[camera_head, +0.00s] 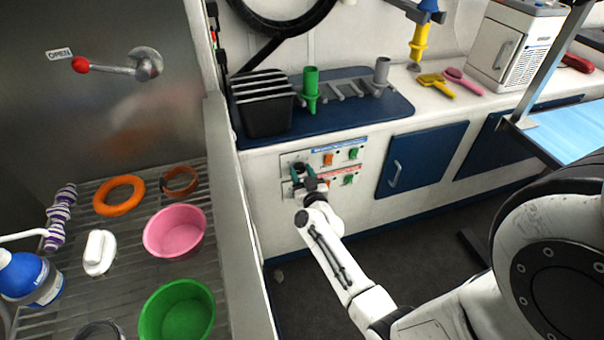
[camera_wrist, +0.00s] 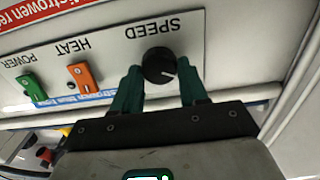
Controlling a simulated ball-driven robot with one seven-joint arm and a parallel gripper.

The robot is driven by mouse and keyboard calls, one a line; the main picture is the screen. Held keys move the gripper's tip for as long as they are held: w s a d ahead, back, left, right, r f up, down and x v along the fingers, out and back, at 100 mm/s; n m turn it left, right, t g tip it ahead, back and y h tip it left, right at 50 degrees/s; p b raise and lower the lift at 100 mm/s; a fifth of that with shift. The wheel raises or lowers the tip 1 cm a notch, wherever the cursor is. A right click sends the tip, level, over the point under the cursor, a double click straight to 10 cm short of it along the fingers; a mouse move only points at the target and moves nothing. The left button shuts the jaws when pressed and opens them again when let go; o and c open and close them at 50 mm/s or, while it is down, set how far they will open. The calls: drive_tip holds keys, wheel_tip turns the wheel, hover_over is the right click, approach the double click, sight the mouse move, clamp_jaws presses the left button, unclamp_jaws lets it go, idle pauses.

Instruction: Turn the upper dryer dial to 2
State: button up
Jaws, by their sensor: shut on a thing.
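The upper dryer dial (camera_wrist: 158,62) is a round black knob with a small white pointer mark, under the word SPEED on a panel that shows upside down in the wrist view. The mark points to the lower right of that picture. No numbers are legible around it. My gripper (camera_wrist: 159,78) has a dark green finger on each side of the dial and is shut on it. In the head view my gripper (camera_head: 302,171) is at the left end of the upper panel and largely hides the dial.
The orange heat switch (camera_wrist: 80,76) and green power switch (camera_wrist: 32,88) sit beside the dial. A second panel with a red label and green switch (camera_head: 348,179) lies below. A blue cabinet door (camera_head: 422,158) is to the right; the counter (camera_head: 352,103) overhangs above.

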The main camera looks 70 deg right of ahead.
drive_tip(key=c, duration=0.4)
drive_tip(key=shift+o, duration=0.2)
drive_tip(key=shift+m, duration=0.4)
drive_tip(key=m, duration=0.4)
drive_tip(key=shift+m, duration=0.3)
drive_tip(key=m, duration=0.3)
drive_tip(key=m+b, duration=0.1)
drive_tip(key=m, duration=0.2)
drive_tip(key=shift+s+d+f, duration=0.1)
drive_tip(key=shift+s+f, duration=0.05)
drive_tip(key=shift+m, duration=0.3)
drive_tip(key=o, duration=1)
drive_tip(key=shift+o, duration=0.2)
